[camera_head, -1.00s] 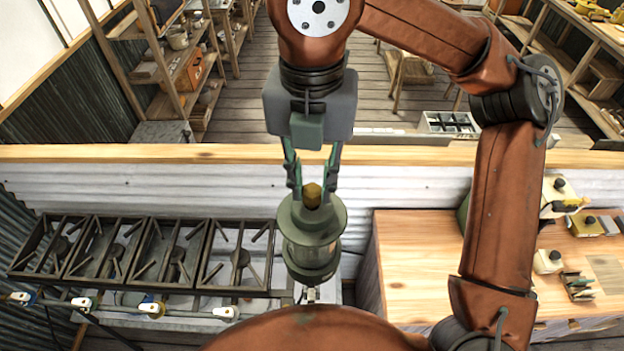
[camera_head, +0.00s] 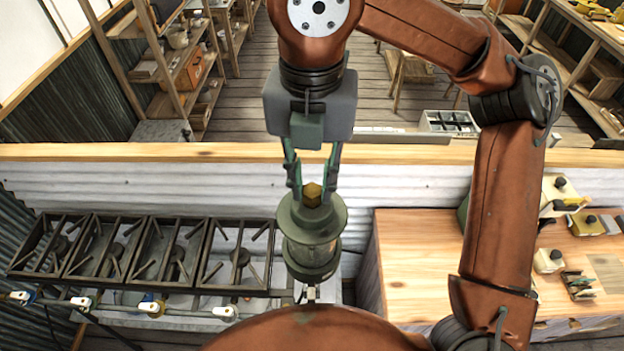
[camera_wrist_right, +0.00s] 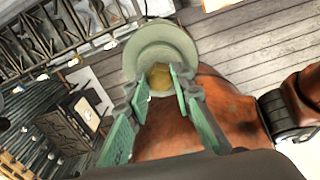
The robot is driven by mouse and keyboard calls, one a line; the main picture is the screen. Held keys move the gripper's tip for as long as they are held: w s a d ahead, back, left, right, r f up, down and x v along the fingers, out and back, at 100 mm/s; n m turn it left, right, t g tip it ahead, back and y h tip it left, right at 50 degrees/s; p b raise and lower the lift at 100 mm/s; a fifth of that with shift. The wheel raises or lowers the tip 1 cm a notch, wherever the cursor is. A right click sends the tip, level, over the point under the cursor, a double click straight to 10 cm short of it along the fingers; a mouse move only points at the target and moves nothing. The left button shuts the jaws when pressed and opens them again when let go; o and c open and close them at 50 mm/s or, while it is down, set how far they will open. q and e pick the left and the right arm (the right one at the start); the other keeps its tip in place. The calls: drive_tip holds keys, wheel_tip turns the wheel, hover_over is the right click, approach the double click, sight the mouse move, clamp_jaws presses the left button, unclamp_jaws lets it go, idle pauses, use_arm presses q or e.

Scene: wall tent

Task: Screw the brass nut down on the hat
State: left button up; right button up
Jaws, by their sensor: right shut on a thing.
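The brass nut (camera_head: 312,195) sits on top of the green-grey hat (camera_head: 335,212) of a lantern-like body with a clear middle (camera_head: 311,248). My right gripper (camera_head: 313,190) points down over the hat and is shut on the nut, one finger on each side. In the right wrist view the brass nut (camera_wrist_right: 160,78) shows between the green fingertips, with the round hat (camera_wrist_right: 165,42) behind it. The nut's lower edge and any thread are hidden. My left gripper is not in view.
A row of dark metal burner frames (camera_head: 140,255) stands left of the lantern, with a pipe and white-handled valves in front. A wooden worktop (camera_head: 425,260) with small yellow-and-white items is at right. A wooden rail (camera_head: 150,152) crosses behind.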

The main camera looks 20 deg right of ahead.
drive_tip(key=o, duration=1.1)
drive_tip(key=shift+o, duration=0.2)
wheel_tip(320, 180, up, 6)
drive_tip(key=p, duration=0.5)
drive_tip(key=shift+r, duration=0.1)
wheel_tip(320, 180, up, 12)
